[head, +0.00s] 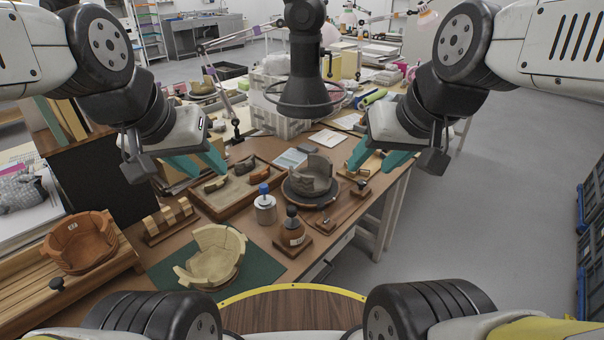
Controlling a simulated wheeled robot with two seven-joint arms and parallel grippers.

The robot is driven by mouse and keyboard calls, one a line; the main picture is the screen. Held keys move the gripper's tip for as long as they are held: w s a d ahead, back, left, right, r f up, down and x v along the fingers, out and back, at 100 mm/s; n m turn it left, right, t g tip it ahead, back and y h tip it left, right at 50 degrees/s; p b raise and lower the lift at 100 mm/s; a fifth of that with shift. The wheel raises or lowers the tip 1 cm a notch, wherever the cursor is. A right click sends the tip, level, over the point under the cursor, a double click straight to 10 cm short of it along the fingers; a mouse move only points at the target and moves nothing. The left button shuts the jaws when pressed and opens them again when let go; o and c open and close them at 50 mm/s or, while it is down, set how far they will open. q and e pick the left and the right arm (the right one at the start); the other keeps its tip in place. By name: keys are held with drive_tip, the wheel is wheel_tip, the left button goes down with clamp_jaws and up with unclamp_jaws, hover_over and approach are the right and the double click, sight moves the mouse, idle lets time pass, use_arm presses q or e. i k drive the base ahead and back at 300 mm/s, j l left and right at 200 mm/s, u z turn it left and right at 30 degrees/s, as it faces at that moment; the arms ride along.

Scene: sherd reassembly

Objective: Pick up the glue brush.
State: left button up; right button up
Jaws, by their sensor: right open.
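I cannot tell for certain which item is the glue brush. My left gripper (199,164) has teal fingers spread apart and empty, above the left side of the wooden tray. My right gripper (377,159) is open and empty, beyond and to the right of the bottle, near the table's right edge.
A grey partial vessel (316,178) stands on a dark turntable behind the bottle. A wooden tray (217,217) holds several sherds. A cream bowl (212,258) sits on a green mat, front left. A reddish bowl (78,245) stands far left. Open floor lies to the right.

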sight(291, 223)
drive_tip(key=k+l+u, duration=0.1)
drive_tip(key=l+u, duration=0.15)
drive_tip(key=u, duration=0.2)
drive_tip(key=k+l+u, duration=0.15)
drive_tip(key=u, duration=0.25)
drive_tip(key=l, duration=0.1)
